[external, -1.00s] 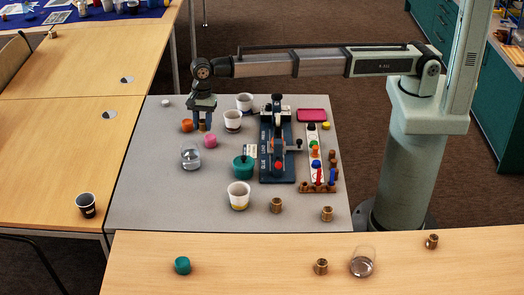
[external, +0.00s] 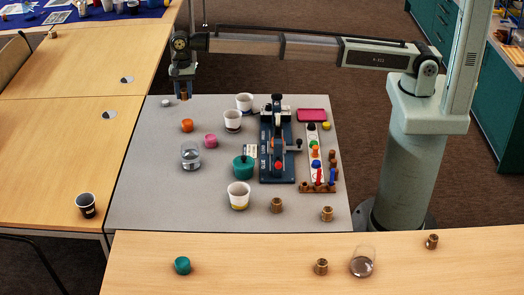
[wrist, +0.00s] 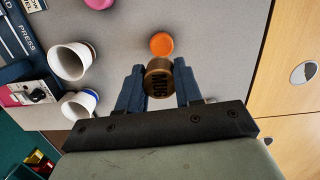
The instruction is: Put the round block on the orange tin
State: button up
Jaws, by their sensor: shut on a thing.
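My gripper (external: 184,95) is raised above the back left of the grey mat. In the wrist view my gripper (wrist: 159,70) is shut on a brown round block (wrist: 158,88) with dark letters that read like "MUG". The block also shows small between the fingertips in the external view (external: 184,97). The orange tin (external: 187,126) is a low round piece standing on the mat, below and apart from the held block. In the wrist view the orange tin (wrist: 161,43) shows just beyond the block, with its top bare.
A pink tin (external: 210,140), a glass (external: 190,157) and a teal pot (external: 243,168) stand nearby. White cups (external: 233,121) and a blue press (external: 277,140) are to the right. A small grey piece (external: 167,103) is at the mat's back left.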

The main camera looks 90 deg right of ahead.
aim_at(187, 122)
jog(key=shift+f+n, duration=0.2)
jog(key=shift+n, duration=0.1)
jog(key=shift+f, duration=4.8)
jog(key=shift+f, duration=0.15)
jog(key=o, duration=1)
jog(key=r, duration=0.4)
jog(key=d+r, duration=0.1)
jog(key=r, duration=0.7)
jog(key=shift+d+r, duration=0.1)
jog(key=shift+d, duration=0.1)
